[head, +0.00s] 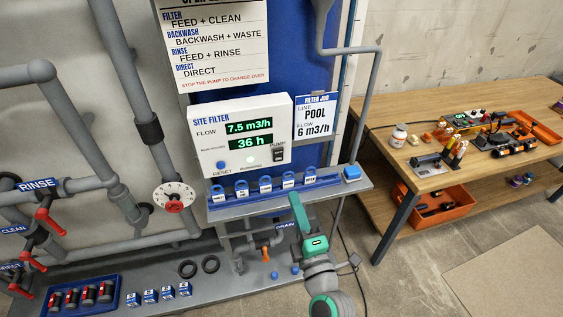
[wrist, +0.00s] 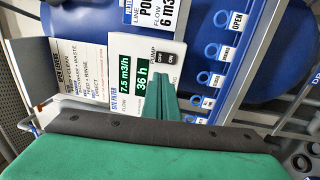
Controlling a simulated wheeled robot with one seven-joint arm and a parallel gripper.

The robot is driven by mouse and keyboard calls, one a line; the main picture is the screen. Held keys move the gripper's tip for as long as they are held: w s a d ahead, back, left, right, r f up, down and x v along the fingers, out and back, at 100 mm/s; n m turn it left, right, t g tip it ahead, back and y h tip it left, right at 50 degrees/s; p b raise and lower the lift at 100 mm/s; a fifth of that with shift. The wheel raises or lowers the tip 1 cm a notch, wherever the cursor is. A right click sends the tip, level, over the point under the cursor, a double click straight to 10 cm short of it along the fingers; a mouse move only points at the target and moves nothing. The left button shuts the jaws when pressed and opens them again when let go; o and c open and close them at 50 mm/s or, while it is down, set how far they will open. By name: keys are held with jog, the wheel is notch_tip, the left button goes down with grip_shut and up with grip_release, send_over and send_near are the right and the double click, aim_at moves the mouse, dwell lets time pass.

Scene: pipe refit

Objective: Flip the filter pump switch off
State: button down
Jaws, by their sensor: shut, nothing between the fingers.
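The white SITE FILTER box (head: 240,140) stands above the blue shelf strip. Its displays read 7.5 m3/h and 36 h, and a green light is lit below them. The dark pump switch (head: 278,155) is at the box's lower right; it also shows in the wrist view (wrist: 164,58), with OFF and ON marks. I cannot tell its lever position. My green gripper (head: 296,199) is shut and empty, in front of the shelf's right part and below the switch in the head view. In the wrist view its fingertips (wrist: 161,76) appear just below the switch marks, partly covering the panel; contact cannot be told.
Several blue-ringed tags (head: 265,184) line the shelf under the box, with a blue block (head: 351,173) at its right end. A grey pipe (head: 366,110) rises at right. A wooden bench (head: 480,182) with tools stands further right. Red valve handles (head: 42,217) are at left.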

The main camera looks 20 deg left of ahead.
aim_at(279, 152)
jog(key=x, duration=1.3)
jog(key=shift+w+a+r, duration=0.1)
jog(key=shift+w+a, duration=0.15)
jog(key=shift+w, duration=0.15)
jog(key=shift+a, duration=0.1)
jog(key=shift+w+r, duration=0.15)
jog(key=r+v, duration=0.3)
jog(key=v, duration=1)
jog(key=shift+s+d, duration=0.25)
jog(key=shift+s, duration=0.25)
